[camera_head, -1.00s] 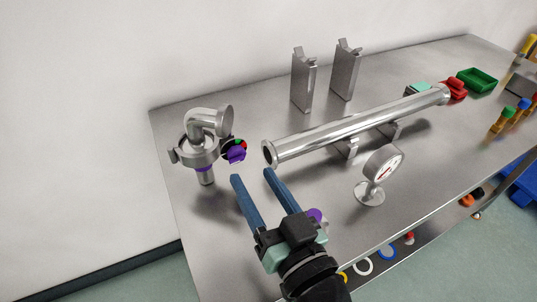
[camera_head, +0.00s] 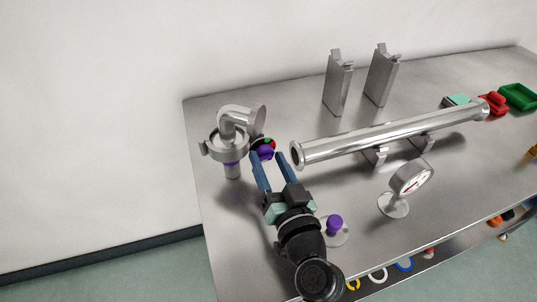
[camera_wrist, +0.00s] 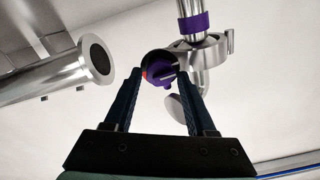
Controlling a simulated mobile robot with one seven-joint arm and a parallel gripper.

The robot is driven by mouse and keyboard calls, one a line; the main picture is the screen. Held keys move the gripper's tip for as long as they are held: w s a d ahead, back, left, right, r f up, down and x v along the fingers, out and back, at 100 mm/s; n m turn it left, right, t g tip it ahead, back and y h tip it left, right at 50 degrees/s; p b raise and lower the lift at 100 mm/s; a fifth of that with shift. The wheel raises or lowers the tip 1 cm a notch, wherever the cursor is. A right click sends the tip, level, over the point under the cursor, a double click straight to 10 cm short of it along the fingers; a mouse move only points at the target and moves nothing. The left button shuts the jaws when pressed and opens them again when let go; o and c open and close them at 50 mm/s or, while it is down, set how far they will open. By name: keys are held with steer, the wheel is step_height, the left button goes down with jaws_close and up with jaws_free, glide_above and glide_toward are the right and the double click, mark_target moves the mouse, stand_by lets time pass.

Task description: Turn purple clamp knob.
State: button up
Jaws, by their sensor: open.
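The purple clamp knob (camera_head: 265,153) is at the right side of the metal clamp (camera_head: 228,149) that sits around the elbow pipe (camera_head: 240,122), at the table's left. In the wrist view the purple knob (camera_wrist: 163,76) shows between the two blue fingers, near their tips, with a dark round part with red behind it. My gripper (camera_head: 268,157) is open, its fingertips on either side of the knob. I cannot tell whether either finger touches it. The clamp also shows in the wrist view (camera_wrist: 208,52), beside a purple band on the pipe.
A long steel pipe (camera_head: 385,138) on supports lies right of my gripper, its open end close to the fingers. A dial gauge (camera_head: 408,180) stands in front of it. Another purple knob (camera_head: 335,224) on a round base is right of my arm. Two metal plates stand behind.

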steer(key=shift+w+a, duration=0.15)
steer(key=shift+w, duration=0.25)
steer(key=shift+c, duration=0.2)
jaws_close()
